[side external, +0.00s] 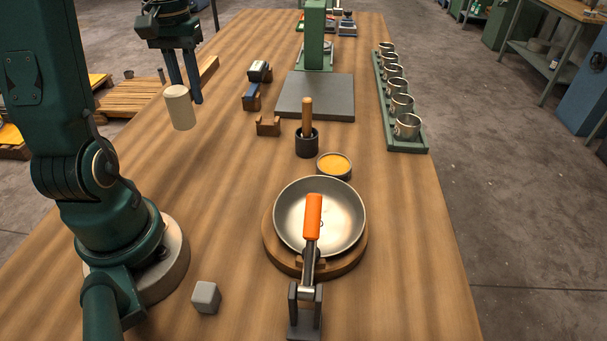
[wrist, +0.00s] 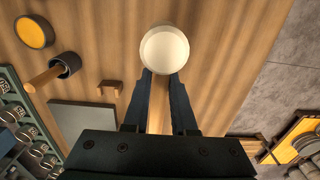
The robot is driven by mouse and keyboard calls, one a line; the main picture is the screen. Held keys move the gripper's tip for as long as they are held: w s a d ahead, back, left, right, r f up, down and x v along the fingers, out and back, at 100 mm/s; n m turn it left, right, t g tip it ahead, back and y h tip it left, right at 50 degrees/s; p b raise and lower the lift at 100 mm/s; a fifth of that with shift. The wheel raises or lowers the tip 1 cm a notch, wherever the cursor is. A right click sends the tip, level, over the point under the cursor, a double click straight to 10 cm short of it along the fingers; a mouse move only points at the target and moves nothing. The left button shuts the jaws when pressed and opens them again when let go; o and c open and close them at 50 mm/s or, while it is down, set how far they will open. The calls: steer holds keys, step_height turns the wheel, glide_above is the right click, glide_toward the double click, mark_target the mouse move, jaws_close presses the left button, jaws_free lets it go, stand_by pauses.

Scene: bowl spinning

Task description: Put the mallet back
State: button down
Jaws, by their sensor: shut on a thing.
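The mallet has a pale cream cylindrical head (side external: 180,107) and a wooden handle. My gripper (side external: 185,82) is shut on it and holds it in the air above the left side of the bench. In the wrist view the round head (wrist: 164,50) shows just beyond the fingertips of my gripper (wrist: 161,76), and the handle (wrist: 159,118) runs between the fingers. A small notched wooden rest (side external: 268,126) stands empty to the right of the mallet. The rest also shows in the wrist view (wrist: 111,87), left of the fingers.
Near the rest are a dark cup with a wooden stick (side external: 307,142), a bowl of orange stuff (side external: 334,166), a grey plate (side external: 315,104) and a wooden stand with a dark tool (side external: 251,97). A metal pan (side external: 290,220) and a grey cube (side external: 206,297) sit nearer.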

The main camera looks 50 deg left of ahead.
steer(key=w+d+f, duration=0.2)
steer(key=w, duration=0.1)
steer(key=w+d+f, duration=0.5)
steer(key=w, duration=0.1)
steer(key=shift+d+f, duration=0.2)
steer(key=shift+f, duration=1.9)
steer(key=shift+f, duration=0.1)
steer(key=c, duration=0.7)
jaws_free()
